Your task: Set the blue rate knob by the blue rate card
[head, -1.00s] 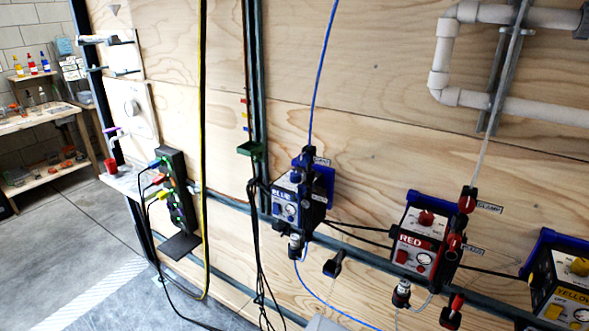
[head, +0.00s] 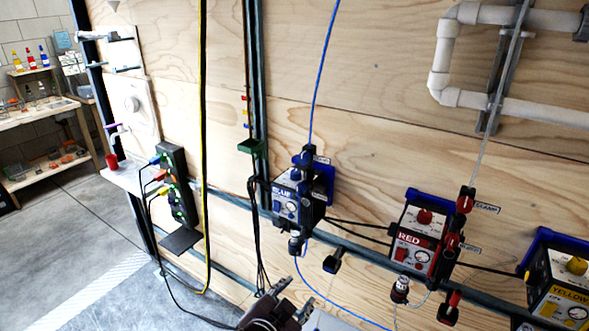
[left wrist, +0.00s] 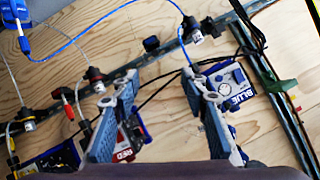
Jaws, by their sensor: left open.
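The blue box (head: 287,208), labelled BLUE, hangs on the rail in the middle of the head view. A dark blue knob (head: 295,174) shows small on its upper face. My left gripper (head: 280,298) is at the bottom edge of the head view, below the box and apart from it. In the left wrist view its two fingers (left wrist: 155,95) are spread with nothing held between them. The blue box (left wrist: 231,86) shows there just beyond the right finger, which overlaps its edge. I cannot make out the blue rate card for sure. My right gripper is out of view.
A red box (head: 413,247) and a yellow box (head: 565,285) hang further right on the same rail. Black cables (head: 257,235) and a blue tube (head: 314,95) run close around the blue box. A power strip (head: 176,185) is at left.

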